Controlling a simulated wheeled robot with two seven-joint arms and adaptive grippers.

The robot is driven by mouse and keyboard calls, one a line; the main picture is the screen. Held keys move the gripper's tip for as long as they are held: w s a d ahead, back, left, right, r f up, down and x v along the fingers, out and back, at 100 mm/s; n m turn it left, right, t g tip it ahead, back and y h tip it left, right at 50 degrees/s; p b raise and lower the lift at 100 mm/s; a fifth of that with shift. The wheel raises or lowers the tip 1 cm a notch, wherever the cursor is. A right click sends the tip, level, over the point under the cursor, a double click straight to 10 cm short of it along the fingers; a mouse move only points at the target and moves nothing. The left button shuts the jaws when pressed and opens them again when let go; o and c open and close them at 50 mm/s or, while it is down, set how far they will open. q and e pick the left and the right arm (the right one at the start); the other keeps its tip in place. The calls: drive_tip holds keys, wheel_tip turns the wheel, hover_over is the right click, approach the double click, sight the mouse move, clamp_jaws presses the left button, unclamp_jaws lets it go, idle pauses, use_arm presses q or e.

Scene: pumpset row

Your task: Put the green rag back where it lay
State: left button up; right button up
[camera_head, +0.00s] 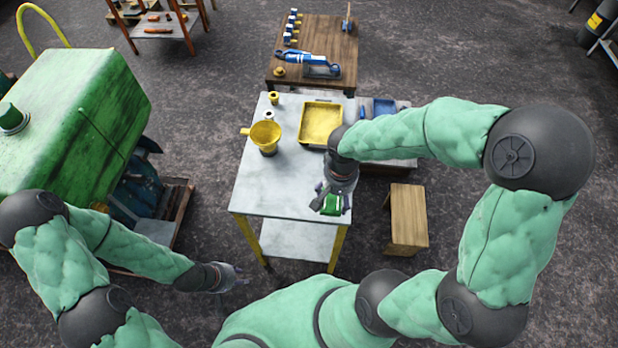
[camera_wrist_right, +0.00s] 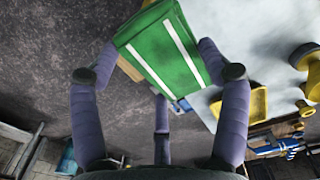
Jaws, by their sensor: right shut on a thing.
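The green rag (camera_head: 331,204) is a flat green piece; in the right wrist view it shows two white stripes (camera_wrist_right: 162,52). My right gripper (camera_head: 331,197) is shut on the rag and holds it over the near right corner of the grey-white table (camera_head: 275,190). In the right wrist view the fingers (camera_wrist_right: 160,78) press the rag from both sides. Whether the rag touches the tabletop is hard to tell. My left gripper (camera_head: 233,277) is empty, low at the left, off the table; its fingers are too small to read.
On the table stand a yellow tray (camera_head: 321,125), a yellow funnel-like cup (camera_head: 266,135) and small yellow and white pieces. A wooden stool (camera_head: 407,217) is at the right, a green machine (camera_head: 75,120) at the left, and a wooden bench (camera_head: 325,40) behind. The table's near half is clear.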

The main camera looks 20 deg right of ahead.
drive_tip(key=w+d+f+b, duration=0.1)
drive_tip(key=w+f, duration=0.2)
drive_tip(key=w, duration=0.1)
drive_tip(key=w+d+f+b, duration=0.1)
drive_tip(key=w+d+f, duration=0.1)
drive_tip(key=w+f, duration=0.1)
drive_tip(key=w+d+f+b, duration=0.1)
drive_tip(key=w+f, duration=0.2)
drive_tip(key=w, duration=0.2)
drive_tip(key=shift+w+d+f, duration=0.15)
drive_tip(key=shift+w+d, duration=0.05)
drive_tip(key=shift+d, duration=0.05)
drive_tip(key=shift+w+d+f+b, duration=0.1)
drive_tip(key=shift+w+f+b, duration=0.15)
drive_tip(key=shift+f+b, duration=0.75)
drive_tip(key=shift+f, duration=0.85)
drive_tip(key=shift+f, duration=0.15)
drive_tip(key=o, duration=1.2)
drive_tip(key=shift+o, duration=0.2)
